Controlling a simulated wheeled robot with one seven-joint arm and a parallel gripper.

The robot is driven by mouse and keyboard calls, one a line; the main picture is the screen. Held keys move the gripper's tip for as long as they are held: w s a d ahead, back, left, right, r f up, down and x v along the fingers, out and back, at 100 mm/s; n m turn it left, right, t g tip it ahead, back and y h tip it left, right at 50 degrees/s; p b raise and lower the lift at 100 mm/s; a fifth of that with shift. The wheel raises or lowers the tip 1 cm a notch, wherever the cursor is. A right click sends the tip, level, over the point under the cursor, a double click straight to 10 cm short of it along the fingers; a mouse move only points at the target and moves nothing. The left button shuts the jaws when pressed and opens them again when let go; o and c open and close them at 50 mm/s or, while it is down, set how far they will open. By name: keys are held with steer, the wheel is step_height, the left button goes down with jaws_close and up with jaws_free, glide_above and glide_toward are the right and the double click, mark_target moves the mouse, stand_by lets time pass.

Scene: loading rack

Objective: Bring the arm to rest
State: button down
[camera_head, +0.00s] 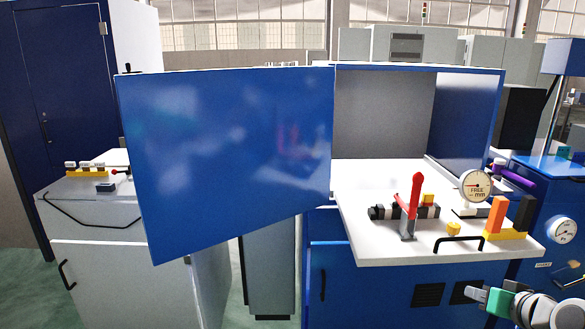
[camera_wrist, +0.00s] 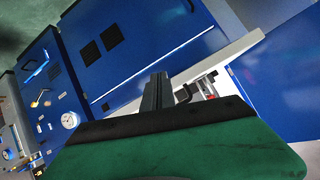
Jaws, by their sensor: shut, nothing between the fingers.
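My gripper (camera_head: 474,295) shows at the lower right of the head view, in front of the blue cabinet and below the white work shelf (camera_head: 390,249). It is shut and holds nothing. In the wrist view its dark fingers (camera_wrist: 157,92) are together, above the green gripper body. The fingers are in open air, apart from the cabinet front. The rest of my arm runs off the lower right corner of the head view.
A large blue door (camera_head: 230,160) stands open left of the cabinet. The shelf bears a red-handled clamp (camera_head: 414,200), a dial gauge (camera_head: 475,186) and orange and black blocks (camera_head: 497,216). Another blue machine (camera_head: 560,185) stands at the right. Green floor shows below the door.

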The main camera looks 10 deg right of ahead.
steer(key=s+f+m+g, duration=0.4)
steer(key=s+f+g, duration=0.1)
steer(key=s+f, duration=0.45)
steer(key=s+a+f+m+g+y, duration=0.1)
steer(key=s+a+f+g, duration=0.35)
steer(key=a, duration=0.45)
steer(key=w+a+r+n, duration=0.1)
steer(key=w+a+n, duration=0.2)
steer(key=a, duration=0.6)
steer(key=w+a+r+n, duration=0.2)
steer(key=w+a+n, duration=0.1)
steer(key=a, duration=0.6)
steer(key=w+a+r+n+t, duration=0.1)
steer(key=w+a+r+n, duration=0.1)
steer(key=a, duration=0.7)
steer(key=w+n, duration=0.1)
steer(key=n, duration=0.1)
steer(key=shift+w+r+n, duration=0.2)
steer(key=shift+w+n, duration=0.1)
steer(key=shift+w, duration=0.1)
steer(key=shift+d, duration=0.1)
